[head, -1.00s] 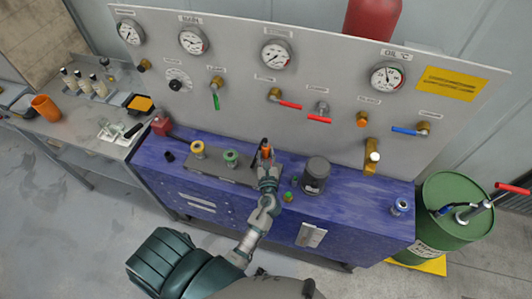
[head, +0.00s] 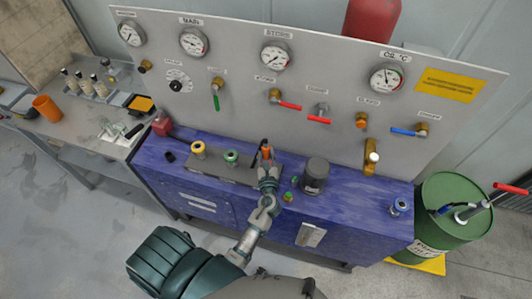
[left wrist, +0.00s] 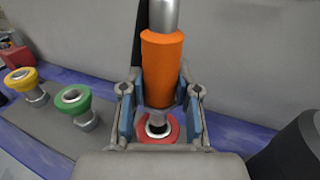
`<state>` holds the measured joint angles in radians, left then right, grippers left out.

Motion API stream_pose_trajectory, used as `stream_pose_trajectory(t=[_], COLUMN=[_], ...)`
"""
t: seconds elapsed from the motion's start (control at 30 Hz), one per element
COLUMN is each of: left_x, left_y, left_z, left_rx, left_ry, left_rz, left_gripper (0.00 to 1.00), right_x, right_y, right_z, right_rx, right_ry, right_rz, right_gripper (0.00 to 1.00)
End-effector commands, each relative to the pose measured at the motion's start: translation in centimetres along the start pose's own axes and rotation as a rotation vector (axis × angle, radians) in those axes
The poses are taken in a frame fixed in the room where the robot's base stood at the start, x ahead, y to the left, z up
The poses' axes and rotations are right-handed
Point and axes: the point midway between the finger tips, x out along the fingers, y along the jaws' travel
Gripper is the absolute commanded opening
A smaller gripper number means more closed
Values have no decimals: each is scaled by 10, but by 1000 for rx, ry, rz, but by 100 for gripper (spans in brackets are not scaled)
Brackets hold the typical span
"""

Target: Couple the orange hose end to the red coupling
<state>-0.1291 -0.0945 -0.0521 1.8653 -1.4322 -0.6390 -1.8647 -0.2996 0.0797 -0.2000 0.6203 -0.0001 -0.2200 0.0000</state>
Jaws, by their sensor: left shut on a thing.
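My left gripper (head: 267,160) is shut on the orange hose end (head: 266,153), over the dark strip on the blue bench. In the left wrist view the orange hose end (left wrist: 162,70) stands upright between the blue-padded fingers (left wrist: 158,112). A silver tip shows below its orange sleeve. The red coupling (left wrist: 172,134) is directly below, and the tip is at its dark opening. I cannot tell how far the tip is inside. In the head view the gripper hides the red coupling. My right gripper is not in view.
Green (head: 231,157) and yellow (head: 198,149) couplings stand left of the gripper. A dark grey canister (head: 315,176) stands close on its right. The gauge panel (head: 330,75) with valves rises behind. The bench top further right (head: 365,194) is mostly clear.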

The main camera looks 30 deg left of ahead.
Motion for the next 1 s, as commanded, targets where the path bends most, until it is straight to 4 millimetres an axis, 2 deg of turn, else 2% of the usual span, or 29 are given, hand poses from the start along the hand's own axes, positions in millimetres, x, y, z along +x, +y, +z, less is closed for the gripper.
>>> stream_pose_trajectory(t=[0.37, 1.0], left_x=[0, 0], left_y=[0, 0], left_z=[-2, -18], left_rx=[0, -1], left_ry=[-1, -1], left_rz=[0, 0], left_gripper=[0, 0], right_x=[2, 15], right_y=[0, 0], right_z=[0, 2], right_rx=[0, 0], right_ry=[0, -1], right_rz=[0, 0], right_gripper=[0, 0])
